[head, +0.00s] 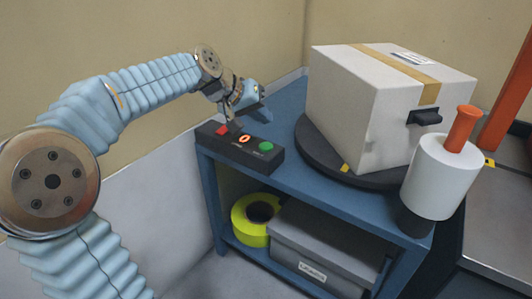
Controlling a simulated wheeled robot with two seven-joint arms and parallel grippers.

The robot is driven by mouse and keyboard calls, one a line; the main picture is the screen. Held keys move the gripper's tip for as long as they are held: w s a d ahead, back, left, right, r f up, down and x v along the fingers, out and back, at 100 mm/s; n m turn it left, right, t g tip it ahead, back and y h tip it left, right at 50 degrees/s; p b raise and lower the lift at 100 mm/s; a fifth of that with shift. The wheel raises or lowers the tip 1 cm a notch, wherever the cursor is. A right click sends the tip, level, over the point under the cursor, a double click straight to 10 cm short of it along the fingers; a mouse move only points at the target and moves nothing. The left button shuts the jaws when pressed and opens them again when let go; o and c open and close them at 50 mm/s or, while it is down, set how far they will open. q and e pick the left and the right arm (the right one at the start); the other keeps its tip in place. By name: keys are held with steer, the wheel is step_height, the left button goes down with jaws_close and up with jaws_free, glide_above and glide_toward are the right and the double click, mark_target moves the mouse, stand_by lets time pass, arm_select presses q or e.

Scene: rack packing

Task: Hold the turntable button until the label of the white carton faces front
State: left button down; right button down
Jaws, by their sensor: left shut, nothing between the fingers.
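The white carton (345,105) sits on the dark round turntable (312,150), with tan tape across its top. A small printed label (411,58) lies on its top; I see no label on the two side faces in view. The right-hand face has a dark handle-like piece (425,117). The black button box (262,160) at the bench's left end has a red button (221,130), a lit orange ring button (244,139) and a green button (266,146). My left gripper (232,126) is shut and empty, pointing down by the red and orange buttons; contact is unclear. My right gripper is out of view.
A white roll with an orange handle (440,175) stands at the blue bench's (300,185) front right corner. A yellow tape roll (240,222) and a grey bin (320,250) are on the lower shelf. An orange post (507,95) rises at right; walls close off the back.

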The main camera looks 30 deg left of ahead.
mark_target(262, 147)
arm_select(q)
step_height(262, 147, down, 5)
steer(key=b, duration=0.3)
stand_by(1.9)
steer(key=shift+f+b, duration=0.35)
steer(key=shift+b, duration=0.05)
steer(key=shift+f+b, duration=0.4)
steer(key=shift+f, duration=0.05)
stand_by(0.5)
steer(key=shift+r, duration=0.1)
stand_by(2.8)
steer(key=shift+r+p, duration=0.75)
steer(key=shift+r+p, duration=2.1)
steer(key=shift+r, duration=0.45)
